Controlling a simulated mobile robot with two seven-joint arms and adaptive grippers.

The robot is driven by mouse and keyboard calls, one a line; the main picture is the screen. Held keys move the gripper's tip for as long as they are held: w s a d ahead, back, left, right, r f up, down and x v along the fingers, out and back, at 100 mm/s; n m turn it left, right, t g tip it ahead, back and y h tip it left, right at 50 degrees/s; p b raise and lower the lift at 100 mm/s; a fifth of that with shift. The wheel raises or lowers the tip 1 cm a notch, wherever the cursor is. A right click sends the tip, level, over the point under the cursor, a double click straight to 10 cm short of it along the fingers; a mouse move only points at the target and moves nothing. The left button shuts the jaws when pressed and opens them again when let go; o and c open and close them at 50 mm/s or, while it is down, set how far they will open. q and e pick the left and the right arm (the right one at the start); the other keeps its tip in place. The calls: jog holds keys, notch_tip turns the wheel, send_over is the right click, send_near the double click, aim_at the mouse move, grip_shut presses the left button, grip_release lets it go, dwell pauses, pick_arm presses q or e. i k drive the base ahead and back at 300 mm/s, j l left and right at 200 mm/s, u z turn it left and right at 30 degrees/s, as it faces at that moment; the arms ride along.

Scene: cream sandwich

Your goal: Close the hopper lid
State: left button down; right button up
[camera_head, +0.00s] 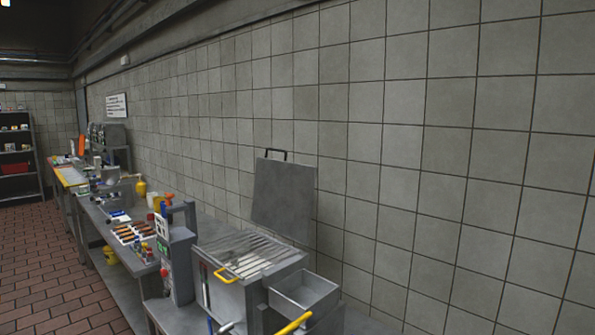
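The hopper lid (284,196) is a flat grey panel with a black handle (271,153) on its top edge. It stands open, nearly upright, behind the hopper and in front of the tiled wall. The hopper (229,298) is a grey metal box with a slatted grate across its open top. A yellow handle (227,274) sits at its front edge. Neither of my grippers can be made out in the head view.
A grey open tray (304,291) adjoins the hopper on the right. A control box (176,262) with buttons stands to its left. A yellow bar (295,324) shows at the bottom edge. Cluttered benches run along the wall; the brick floor (45,265) at left is clear.

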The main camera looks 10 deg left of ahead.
aim_at(284, 192)
jog(key=j+z, duration=0.8)
jog(key=j, duration=0.15)
jog(key=j+z, duration=0.4)
jog(key=k+j+z, duration=0.15)
jog(key=j+z, duration=0.2)
jog(key=j, duration=0.15)
